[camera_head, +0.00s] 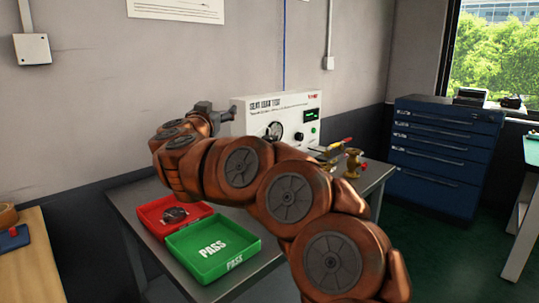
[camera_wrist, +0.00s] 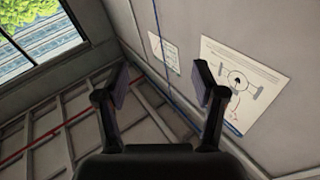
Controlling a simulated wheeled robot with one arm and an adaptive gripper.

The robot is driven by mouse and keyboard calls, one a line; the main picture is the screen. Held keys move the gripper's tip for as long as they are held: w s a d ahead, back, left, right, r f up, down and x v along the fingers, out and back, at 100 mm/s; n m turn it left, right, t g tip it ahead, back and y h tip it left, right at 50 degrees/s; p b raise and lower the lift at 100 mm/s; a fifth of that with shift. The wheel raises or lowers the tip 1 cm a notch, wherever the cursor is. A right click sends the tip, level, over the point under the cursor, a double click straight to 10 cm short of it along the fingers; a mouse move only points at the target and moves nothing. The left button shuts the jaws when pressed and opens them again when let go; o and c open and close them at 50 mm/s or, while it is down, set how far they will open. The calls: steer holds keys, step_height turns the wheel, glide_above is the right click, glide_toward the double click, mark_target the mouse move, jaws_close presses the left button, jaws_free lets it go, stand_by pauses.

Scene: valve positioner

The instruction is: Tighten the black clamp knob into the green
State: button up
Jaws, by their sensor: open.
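A white test box (camera_head: 283,118) labelled as a seat leak test stands on the grey table behind my arm. Its front has a round dial (camera_head: 274,130), a small black knob (camera_head: 299,136) and a display with green figures (camera_head: 311,115). I cannot tell whether this knob is the clamp knob, and no green zone is clear. My gripper (camera_head: 222,112) is raised left of the box, apart from it. In the wrist view my gripper (camera_wrist: 160,84) is open and empty, pointing at the wall and ceiling.
A red tray (camera_head: 150,213) with a dark item and a green PASS tray (camera_head: 255,244) sit on the table's front left. Brass valve parts (camera_head: 353,160) stand right of the box, partly behind my arm. A blue drawer cabinet (camera_head: 440,150) stands by the window.

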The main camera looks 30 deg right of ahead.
steer(key=s+d+f+m+g+h+b, duration=0.3)
steer(key=s+d+f+m+g, duration=0.15)
steer(key=d+f+g, duration=0.45)
steer(key=shift+n+t, duration=0.35)
steer(key=shift+t, duration=0.25)
steer(key=shift+f+b+x, duration=0.2)
steer(key=shift+b+x, duration=0.15)
steer(key=shift+x, duration=1.2)
steer(key=shift+f+b+x, duration=0.15)
steer(key=shift+b+x, duration=0.2)
steer(key=shift+x, duration=1.2)
steer(key=c, duration=1.2)
